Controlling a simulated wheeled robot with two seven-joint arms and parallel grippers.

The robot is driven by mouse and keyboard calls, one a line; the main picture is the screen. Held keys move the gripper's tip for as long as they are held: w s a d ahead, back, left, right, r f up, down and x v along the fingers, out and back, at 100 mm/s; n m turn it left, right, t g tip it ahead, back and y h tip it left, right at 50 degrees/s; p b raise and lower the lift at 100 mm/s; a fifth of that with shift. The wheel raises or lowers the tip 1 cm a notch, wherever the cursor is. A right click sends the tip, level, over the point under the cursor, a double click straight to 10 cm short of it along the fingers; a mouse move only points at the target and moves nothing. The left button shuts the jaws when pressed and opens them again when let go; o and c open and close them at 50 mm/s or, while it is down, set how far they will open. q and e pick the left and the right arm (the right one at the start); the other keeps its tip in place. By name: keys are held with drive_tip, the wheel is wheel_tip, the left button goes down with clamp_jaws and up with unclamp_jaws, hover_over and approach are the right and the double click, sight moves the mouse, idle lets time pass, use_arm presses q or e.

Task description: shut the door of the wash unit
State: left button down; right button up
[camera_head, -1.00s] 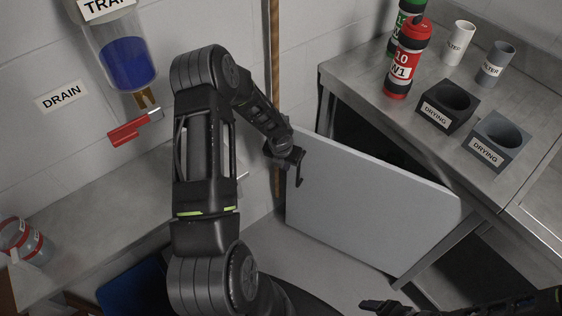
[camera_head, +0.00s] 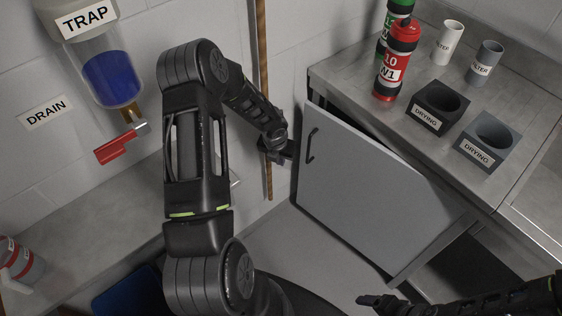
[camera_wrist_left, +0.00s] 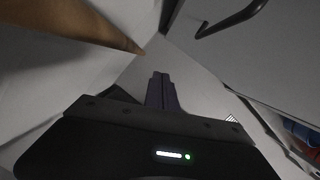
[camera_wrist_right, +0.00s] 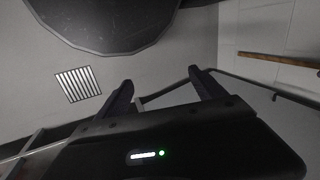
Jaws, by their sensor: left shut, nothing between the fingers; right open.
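The wash unit door (camera_head: 375,190) is a flat grey panel under the steel counter, with a black bar handle (camera_head: 311,146) near its left edge. It stands ajar, and a dark gap shows between its top edge and the counter. The handle also shows in the left wrist view (camera_wrist_left: 232,20). My left gripper (camera_head: 288,151) is shut and empty, just left of the door's handle-side edge; I cannot tell whether it touches. Its closed fingers show in the left wrist view (camera_wrist_left: 161,90). My right gripper (camera_head: 368,300) is low in front of the door, open and empty (camera_wrist_right: 160,92).
Red (camera_head: 397,62) and green bottles, two filter cups (camera_head: 448,42) and two drying blocks (camera_head: 437,107) stand on the steel counter (camera_head: 350,75). A wooden pole (camera_head: 262,60) stands by the wall. A trap with blue liquid (camera_head: 112,80) and red valve handle (camera_head: 118,147) hangs left.

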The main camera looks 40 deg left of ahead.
use_arm(q)
drive_tip(key=v, duration=0.5)
drive_tip(key=shift+d+r, duration=0.1)
use_arm(e)
drive_tip(key=shift+r, duration=0.2)
drive_tip(key=shift+c, duration=0.2)
